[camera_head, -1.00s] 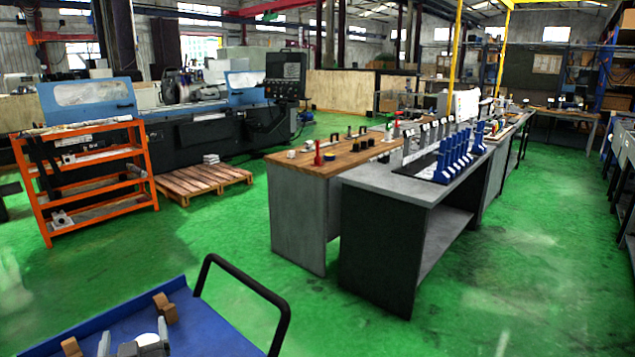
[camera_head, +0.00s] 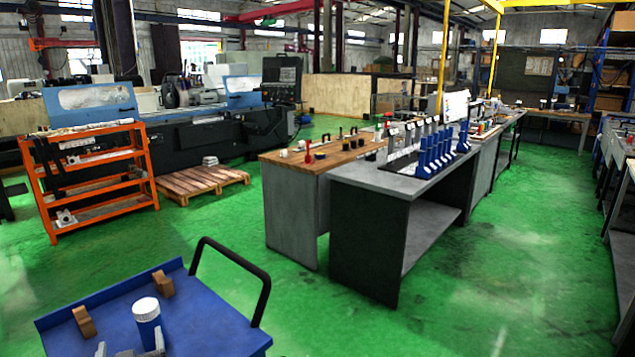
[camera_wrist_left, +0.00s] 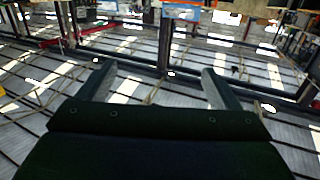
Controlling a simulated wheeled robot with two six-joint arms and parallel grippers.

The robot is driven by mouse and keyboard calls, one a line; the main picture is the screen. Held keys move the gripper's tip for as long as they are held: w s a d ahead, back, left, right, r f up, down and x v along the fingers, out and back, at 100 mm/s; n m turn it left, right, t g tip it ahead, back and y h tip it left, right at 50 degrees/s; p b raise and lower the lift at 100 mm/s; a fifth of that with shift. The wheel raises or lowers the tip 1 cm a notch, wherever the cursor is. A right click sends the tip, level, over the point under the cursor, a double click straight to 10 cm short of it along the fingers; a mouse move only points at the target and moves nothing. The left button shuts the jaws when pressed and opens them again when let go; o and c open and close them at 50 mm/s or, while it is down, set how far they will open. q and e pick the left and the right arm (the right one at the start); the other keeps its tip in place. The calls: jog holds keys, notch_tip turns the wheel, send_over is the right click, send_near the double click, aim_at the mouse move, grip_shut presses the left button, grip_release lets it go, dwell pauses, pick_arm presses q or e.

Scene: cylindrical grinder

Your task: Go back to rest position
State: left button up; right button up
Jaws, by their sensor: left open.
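My left gripper (camera_head: 130,346) shows at the bottom left edge of the head view, over the blue cart. Its two grey fingers are apart. The left wrist view shows the same gripper (camera_wrist_left: 160,85) open with nothing between its fingers, facing the roof beams and skylights. A blue bottle with a white ribbed cap (camera_head: 148,314) stands upright on the cart just beyond the fingers; its lower part is partly hidden by the gripper. My right gripper is not in view.
The blue cart (camera_head: 210,325) has a black handle (camera_head: 236,255) and carries two brown blocks (camera_head: 84,322) (camera_head: 162,284). An orange shelf (camera_head: 50,190) stands at left. Workbenches with several blue tools (camera_head: 440,150) stand right of centre. Open green floor lies between.

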pick_arm(q)
jog(key=s+a+f+g, duration=0.1)
jog(key=s+f+g, duration=0.2)
jog(key=s+f, duration=0.35)
jog(key=s+d+f+m+g+h, duration=0.2)
jog(key=s+f+g, duration=0.1)
jog(key=s, duration=0.6)
jog(key=s+d+f+m+g+h, duration=0.1)
jog(key=s+d+f+g+h, duration=0.15)
jog(key=s, duration=0.55)
jog(key=s+d+f+m+g+h, duration=0.2)
jog(key=s+f+g, duration=0.15)
jog(key=s, duration=0.55)
notch_tip(320, 180, down, 29)
jog(key=a+g+b, duration=0.1)
jog(key=a+b, duration=0.1)
jog(key=b, duration=0.3)
jog(key=s+d+f+b, duration=0.1)
jog(key=s+f+b, duration=0.1)
jog(key=s+f, duration=0.5)
jog(key=s+d+f+g+b, duration=0.1)
jog(key=s+f+b, duration=0.2)
jog(key=s+f, duration=0.4)
notch_tip(320, 180, down, 8)
jog(key=shift+s+r+h, duration=0.15)
jog(key=shift+h, duration=0.2)
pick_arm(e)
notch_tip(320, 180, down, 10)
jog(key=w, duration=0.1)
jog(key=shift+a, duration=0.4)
